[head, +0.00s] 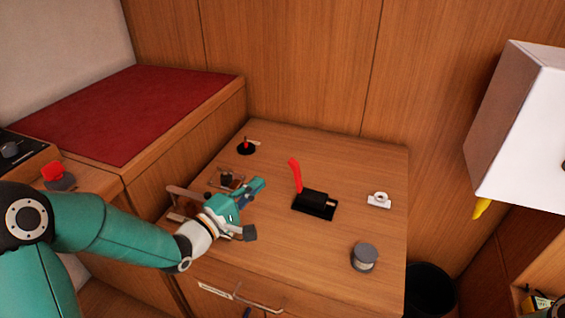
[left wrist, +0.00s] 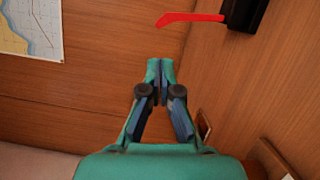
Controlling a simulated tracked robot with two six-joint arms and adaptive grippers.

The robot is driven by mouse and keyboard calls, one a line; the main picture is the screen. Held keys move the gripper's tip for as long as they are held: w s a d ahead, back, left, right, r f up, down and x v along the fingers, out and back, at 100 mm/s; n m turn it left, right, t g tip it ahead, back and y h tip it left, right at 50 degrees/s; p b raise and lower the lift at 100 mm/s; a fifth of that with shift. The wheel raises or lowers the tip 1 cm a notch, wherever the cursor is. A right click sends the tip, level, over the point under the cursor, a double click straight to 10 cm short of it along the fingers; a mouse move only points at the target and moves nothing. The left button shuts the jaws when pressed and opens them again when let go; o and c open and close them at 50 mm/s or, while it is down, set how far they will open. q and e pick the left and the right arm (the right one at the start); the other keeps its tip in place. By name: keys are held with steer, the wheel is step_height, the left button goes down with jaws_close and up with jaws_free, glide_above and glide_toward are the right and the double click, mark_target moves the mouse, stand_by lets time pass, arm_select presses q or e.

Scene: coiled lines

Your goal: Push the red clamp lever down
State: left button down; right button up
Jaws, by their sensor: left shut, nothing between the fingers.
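The red clamp lever (head: 295,174) stands up, leaning slightly, from the left end of the black clamp body (head: 314,201) on the wooden cabinet top. In the left wrist view the red lever (left wrist: 190,18) and part of the black clamp body (left wrist: 243,14) show at the top, beyond the fingertips. My left gripper (head: 258,186) is shut and empty, to the left of the lever and apart from it. Its closed fingertips also show in the left wrist view (left wrist: 160,68). My right gripper is out of view.
A wooden rack (head: 180,197) is beside my left gripper. On the cabinet top (head: 330,160) are a black disc with a red peg (head: 246,147), a white fitting (head: 379,200) and a grey round container (head: 364,256). A white box (head: 520,130) hangs at right.

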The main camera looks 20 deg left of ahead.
mark_target(295, 175)
arm_select(q)
steer(key=x, duration=0.9)
steer(key=shift+w, duration=0.35)
steer(key=shift+a+r, duration=0.1)
